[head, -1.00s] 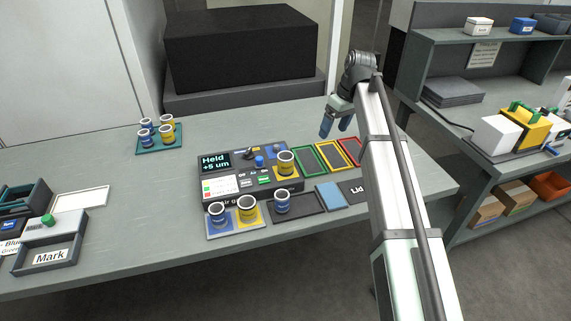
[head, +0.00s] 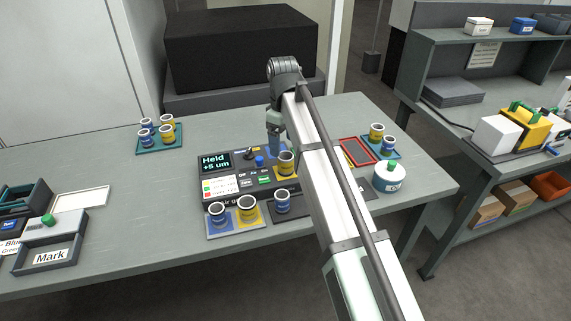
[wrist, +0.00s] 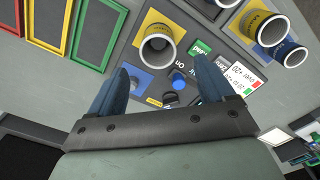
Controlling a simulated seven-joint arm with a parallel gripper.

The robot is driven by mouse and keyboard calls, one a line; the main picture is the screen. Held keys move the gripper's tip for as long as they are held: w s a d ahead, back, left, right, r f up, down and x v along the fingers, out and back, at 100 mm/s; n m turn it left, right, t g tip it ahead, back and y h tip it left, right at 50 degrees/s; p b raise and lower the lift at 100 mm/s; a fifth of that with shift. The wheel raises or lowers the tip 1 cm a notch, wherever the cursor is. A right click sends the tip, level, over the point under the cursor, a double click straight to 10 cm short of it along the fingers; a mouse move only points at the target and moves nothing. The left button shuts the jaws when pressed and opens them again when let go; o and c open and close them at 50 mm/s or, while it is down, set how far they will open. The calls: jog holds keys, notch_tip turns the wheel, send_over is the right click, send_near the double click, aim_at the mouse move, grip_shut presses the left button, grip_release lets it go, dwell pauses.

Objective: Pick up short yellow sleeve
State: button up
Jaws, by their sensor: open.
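A yellow sleeve (head: 286,166) with a pale rim stands upright on the yellow square of the grey gauge unit (head: 216,186). It also shows in the wrist view (wrist: 156,54), just beyond my fingertips. A second yellow sleeve (head: 247,207) stands on a yellow pad at the unit's front. Others stand in the back-left tray (head: 167,134) and the right tray (head: 376,132). I cannot tell surely which yellow sleeve is the short one. My gripper (head: 275,148) is open and empty above the back of the gauge unit. Its blue fingers (wrist: 163,82) are apart.
A blue knob (wrist: 177,80) and switches rise from the panel below my fingers. The display reads "Held +5 um". A white round container (head: 389,177) stands at the right. The bench's left middle is clear.

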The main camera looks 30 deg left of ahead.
aim_at(286, 163)
jog(key=shift+f, duration=1.75)
jog(key=shift+d+f, duration=0.2)
jog(key=shift+f, duration=1.1)
jog(key=shift+d+f, duration=0.15)
jog(key=shift+f, duration=1.1)
jog(key=c, duration=1.4)
